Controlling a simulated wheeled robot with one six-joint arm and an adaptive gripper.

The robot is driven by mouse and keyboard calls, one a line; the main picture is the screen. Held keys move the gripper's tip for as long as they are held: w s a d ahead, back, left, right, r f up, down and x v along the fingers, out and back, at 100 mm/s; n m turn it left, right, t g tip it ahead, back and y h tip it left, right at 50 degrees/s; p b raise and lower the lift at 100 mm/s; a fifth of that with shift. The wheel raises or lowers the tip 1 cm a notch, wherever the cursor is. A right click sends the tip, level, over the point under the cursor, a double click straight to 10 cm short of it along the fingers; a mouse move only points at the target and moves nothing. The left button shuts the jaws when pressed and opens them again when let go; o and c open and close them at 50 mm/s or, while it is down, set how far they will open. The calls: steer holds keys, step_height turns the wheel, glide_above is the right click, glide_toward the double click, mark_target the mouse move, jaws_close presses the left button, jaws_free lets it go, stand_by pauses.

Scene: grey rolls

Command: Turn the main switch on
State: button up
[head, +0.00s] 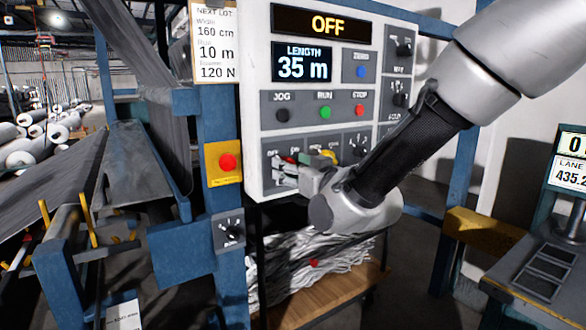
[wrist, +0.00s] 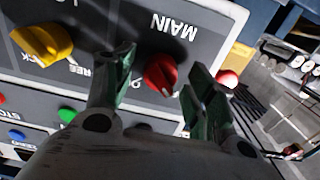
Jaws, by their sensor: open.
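The main switch is a red rotary knob (wrist: 160,73) under an upside-down MAIN label in the wrist view. Its pale mark points toward the lower edge of that picture. My gripper (wrist: 157,68) is open, with one finger on each side of the knob. I cannot tell whether either finger touches it. In the head view, my gripper (head: 284,174) is at the panel's lower left and largely hides the red knob (head: 290,159). The display (head: 328,25) reads OFF.
A yellow knob (wrist: 42,42) sits beside the red one. The panel (head: 257,97) also carries JOG, RUN and STOP buttons and a 35 m length display. A red button on a yellow box (head: 224,177) is just left of the panel. White material (head: 330,262) lies below.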

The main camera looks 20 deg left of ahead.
steer(key=shift+a, duration=0.1)
steer(key=c, duration=1)
steer(key=shift+c, duration=0.2)
steer(key=shift+m, duration=0.4)
steer(key=m, duration=0.3)
steer(key=shift+m, duration=0.3)
steer(key=m, duration=0.4)
steer(key=shift+m, duration=0.3)
steer(key=m, duration=0.4)
steer(key=shift+m, duration=2.5)
